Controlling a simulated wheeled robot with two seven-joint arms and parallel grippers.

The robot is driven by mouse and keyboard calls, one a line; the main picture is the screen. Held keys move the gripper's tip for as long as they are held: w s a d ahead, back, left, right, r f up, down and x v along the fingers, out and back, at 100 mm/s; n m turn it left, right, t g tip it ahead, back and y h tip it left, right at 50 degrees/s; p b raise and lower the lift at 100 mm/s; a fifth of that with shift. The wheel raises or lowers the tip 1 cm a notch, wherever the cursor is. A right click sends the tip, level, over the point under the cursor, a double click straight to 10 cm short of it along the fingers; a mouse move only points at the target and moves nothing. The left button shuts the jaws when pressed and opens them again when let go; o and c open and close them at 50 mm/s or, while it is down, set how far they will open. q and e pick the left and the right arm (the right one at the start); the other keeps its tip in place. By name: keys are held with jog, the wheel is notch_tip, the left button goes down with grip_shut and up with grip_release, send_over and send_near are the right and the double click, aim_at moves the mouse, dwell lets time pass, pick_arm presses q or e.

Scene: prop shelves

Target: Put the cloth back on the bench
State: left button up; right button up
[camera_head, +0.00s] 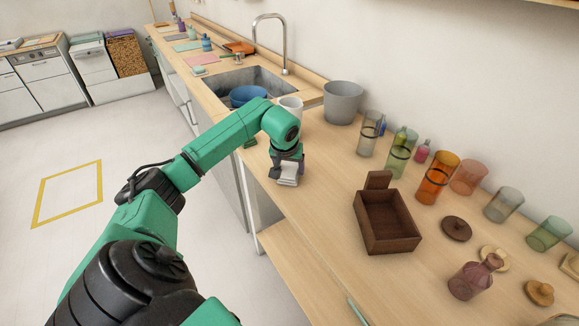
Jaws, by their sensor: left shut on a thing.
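My left gripper (287,172) reaches in over the front part of the wooden bench (315,190), left of the brown box. It is shut on a small pale grey-white thing, which looks like the cloth (288,181). The fingers hide part of it, and its folds are too small to make out. It is at or just above the bench top; I cannot tell if it touches. My right gripper is not in view.
A brown open box (388,222) stands right of the gripper. Several coloured glasses and jars line the wall side, with a grey pot (342,102) and white cup (291,107) behind. A sink (245,85) holds a blue bowl (248,95). Bench is clear around the gripper.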

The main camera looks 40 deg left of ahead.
pick_arm(q)
jog(key=o, duration=1.1)
jog(key=shift+o, duration=0.2)
jog(key=shift+r, duration=0.15)
jog(key=shift+s+r, duration=0.1)
jog(key=shift+r, duration=0.3)
jog(key=v, duration=1.1)
jog(key=shift+s+d+b, duration=0.15)
jog(key=shift+b, duration=0.3)
